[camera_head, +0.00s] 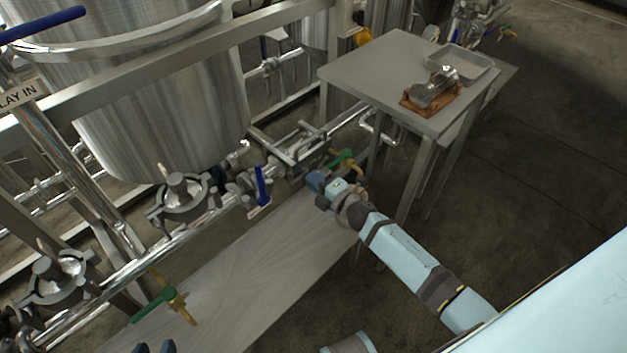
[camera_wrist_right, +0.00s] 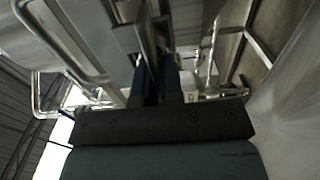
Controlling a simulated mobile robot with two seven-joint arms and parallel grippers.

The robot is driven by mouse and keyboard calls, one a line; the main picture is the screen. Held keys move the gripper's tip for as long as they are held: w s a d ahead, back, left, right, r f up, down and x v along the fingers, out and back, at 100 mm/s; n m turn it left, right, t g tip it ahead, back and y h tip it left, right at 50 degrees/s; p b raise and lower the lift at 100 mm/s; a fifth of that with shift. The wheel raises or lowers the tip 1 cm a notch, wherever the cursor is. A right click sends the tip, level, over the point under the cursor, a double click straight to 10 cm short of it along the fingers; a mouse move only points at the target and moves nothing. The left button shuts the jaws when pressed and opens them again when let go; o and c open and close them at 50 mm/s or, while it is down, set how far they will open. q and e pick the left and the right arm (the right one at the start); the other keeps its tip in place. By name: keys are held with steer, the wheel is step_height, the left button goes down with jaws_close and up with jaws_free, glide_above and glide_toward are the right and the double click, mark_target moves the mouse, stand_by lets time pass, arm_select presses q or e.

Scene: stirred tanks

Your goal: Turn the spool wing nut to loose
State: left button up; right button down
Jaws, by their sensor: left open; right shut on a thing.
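My right gripper (camera_head: 316,180) reaches in from the lower right to the steel pipe line, just below a green valve handle (camera_head: 341,158). It is shut on a small part at the pipe, which I take for the spool wing nut; the fingers hide it in the head view. In the right wrist view, the two dark fingers (camera_wrist_right: 158,85) stand close together with grey metal (camera_wrist_right: 150,45) between and beyond them. How far the nut is turned cannot be told. My left gripper (camera_head: 153,348) shows only its dark fingertips at the bottom edge, apart and empty, away from the pipes.
A large steel tank (camera_head: 160,110), blue valve handle (camera_head: 262,187) and second green handle (camera_head: 152,304) stand left. A flat platform (camera_head: 250,265) lies below the pipes.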

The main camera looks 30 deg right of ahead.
steer(key=shift+d+f, duration=0.15)
steer(key=shift+d, duration=0.3)
steer(key=c, duration=1.2)
jaws_free()
steer(key=shift+d, duration=0.1)
steer(key=shift+o, duration=0.2)
steer(key=shift+a, duration=0.2)
steer(key=shift+s, duration=0.1)
steer(key=p+v, duration=0.1)
steer(key=v, duration=1.2)
steer(key=shift+s+d, duration=0.2)
steer(key=shift+s, duration=0.1)
steer(key=shift+o, duration=0.4)
